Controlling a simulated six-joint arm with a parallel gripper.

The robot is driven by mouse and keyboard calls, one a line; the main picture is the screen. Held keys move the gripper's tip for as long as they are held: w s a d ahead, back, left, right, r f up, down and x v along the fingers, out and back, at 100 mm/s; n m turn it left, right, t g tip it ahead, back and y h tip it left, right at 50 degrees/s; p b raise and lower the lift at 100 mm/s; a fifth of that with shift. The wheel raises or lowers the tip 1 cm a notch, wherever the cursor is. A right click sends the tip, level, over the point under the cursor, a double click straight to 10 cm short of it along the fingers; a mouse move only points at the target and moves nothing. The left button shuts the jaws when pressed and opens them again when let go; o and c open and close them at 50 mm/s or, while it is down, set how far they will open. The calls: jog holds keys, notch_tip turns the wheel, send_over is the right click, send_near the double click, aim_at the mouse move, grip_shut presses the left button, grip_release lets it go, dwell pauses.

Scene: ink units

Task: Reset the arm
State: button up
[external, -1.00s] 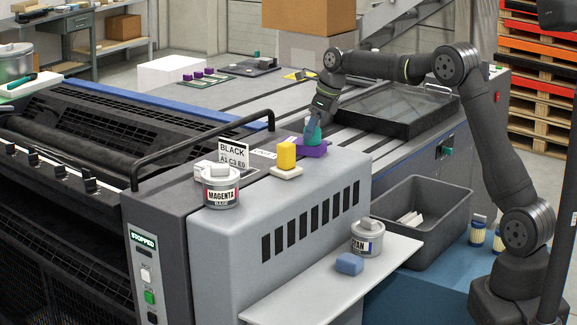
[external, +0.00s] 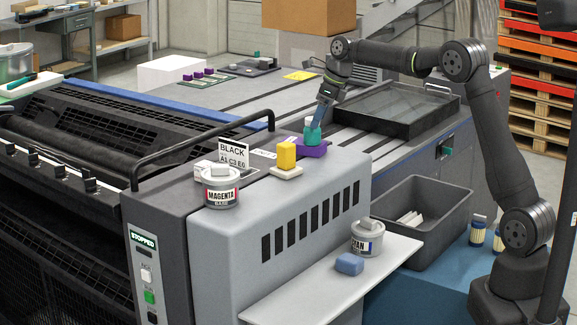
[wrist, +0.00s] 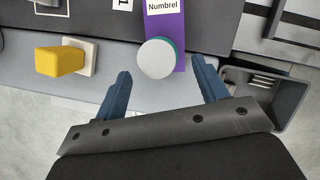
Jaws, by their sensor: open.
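My gripper (external: 324,112) is open with its fingers pointing down, just above a teal unit with a pale round top (external: 312,132). In the wrist view the gripper (wrist: 161,88) has its two blue fingers spread apart, with the teal unit's round top (wrist: 157,58) between and just beyond the fingertips. The teal unit stands upright on a purple base (external: 310,148) on top of the grey press housing. In the wrist view the purple base (wrist: 170,28) carries a label reading "Numbrel". My arm arches in from the right.
A yellow block on a pale base (external: 287,155) stands left of the teal unit. A magenta can (external: 220,188) and a black label card (external: 233,154) are farther left. A cyan can (external: 367,238) and blue block (external: 349,264) sit on the lower shelf. A grey bin (external: 436,232) and dark tray (external: 398,108) lie right.

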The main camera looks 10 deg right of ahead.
jog(key=x, duration=0.5)
jog(key=shift+a+f, duration=0.1)
jog(key=shift+f, duration=0.2)
notch_tip(320, 180, up, 4)
jog(key=shift+r, duration=0.25)
jog(key=w+d+r, duration=0.1)
jog(key=d+r, duration=0.6)
jog(key=d, duration=0.5)
jog(key=n, duration=0.2)
send_near(313, 131)
jog(key=s+a, duration=0.2)
jog(key=a, duration=0.1)
jog(key=s+a+f, duration=0.1)
jog(key=s+a, duration=0.2)
jog(key=s+a+n, duration=0.1)
jog(key=s+a, duration=0.2)
jog(key=s+a+f+n+g, duration=0.1)
jog(key=s+a, duration=0.1)
jog(key=a, duration=0.2)
jog(key=shift+s+f+y, duration=0.3)
jog(key=shift+s+y, duration=0.1)
jog(key=s+a+f, duration=0.1)
jog(key=a+f, duration=0.1)
jog(key=a, duration=0.1)
jog(key=s+a+f, duration=0.1)
jog(key=a+f, duration=0.1)
jog(key=s+a+f, duration=0.2)
jog(key=a, duration=0.1)
jog(key=shift+a, duration=0.35)
